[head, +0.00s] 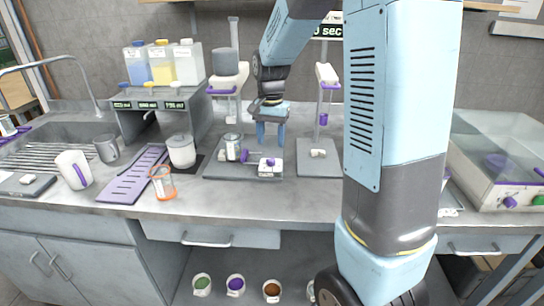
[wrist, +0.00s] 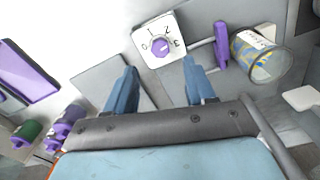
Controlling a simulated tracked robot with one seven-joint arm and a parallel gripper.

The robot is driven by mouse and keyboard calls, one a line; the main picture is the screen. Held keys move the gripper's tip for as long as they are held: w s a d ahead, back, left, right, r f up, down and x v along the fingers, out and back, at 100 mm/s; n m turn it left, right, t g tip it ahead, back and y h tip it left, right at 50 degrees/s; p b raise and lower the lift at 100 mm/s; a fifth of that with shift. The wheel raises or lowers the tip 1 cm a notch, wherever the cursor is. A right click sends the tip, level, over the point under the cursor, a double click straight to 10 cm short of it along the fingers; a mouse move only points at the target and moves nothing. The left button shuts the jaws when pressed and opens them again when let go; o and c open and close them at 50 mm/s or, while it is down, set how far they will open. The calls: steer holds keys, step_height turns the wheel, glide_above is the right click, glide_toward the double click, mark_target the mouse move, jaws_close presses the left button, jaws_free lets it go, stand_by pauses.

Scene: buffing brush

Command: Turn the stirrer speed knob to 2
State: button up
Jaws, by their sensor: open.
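The stirrer speed knob (wrist: 160,46) is a small purple knob on a white dial plate marked 0, 1, 2 and 3. It also shows in the head view (head: 270,162), at the front of the stirrer base. The knob's pointer is too small to read for certain. My gripper (wrist: 160,68) is open and empty, its two blue fingers spread to either side of the knob's line and apart from it. In the head view my gripper (head: 270,138) points down just above and behind the dial.
A purple lever (wrist: 221,45) stands beside the dial, with a glass beaker (wrist: 258,57) beyond it. A second stand base (head: 320,170) is on the right. The front counter is clear.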

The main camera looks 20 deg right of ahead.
mark_target(271, 159)
step_height(271, 159, down, 7)
steer(key=shift+r, duration=0.1)
stand_by(0.4)
